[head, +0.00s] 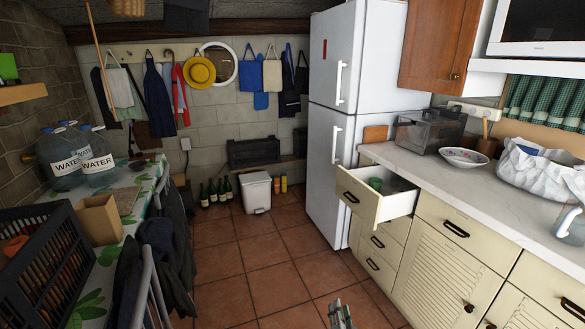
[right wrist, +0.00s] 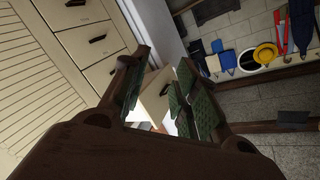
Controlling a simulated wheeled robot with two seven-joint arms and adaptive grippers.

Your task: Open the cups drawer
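The top drawer (head: 357,197) below the left end of the white counter is pulled out, its cream front and dark handle facing the aisle. A green cup (head: 375,183) stands inside; the rest of the inside is partly hidden by the front. My right gripper (head: 341,314) is at the bottom edge of the head view, low and in front of the drawer, apart from its handle. In the right wrist view, the gripper's (right wrist: 160,88) green-padded fingers are spread with nothing held; the drawer front (right wrist: 153,98) shows beyond the gap. My left gripper is not visible.
Closed drawers (head: 378,245) and louvred cupboard doors (head: 440,268) line the right. A white fridge (head: 325,180) stands beyond the open drawer. A table with water bottles (head: 65,165) and a black crate (head: 45,265) is left. The tiled floor (head: 260,255) between is clear.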

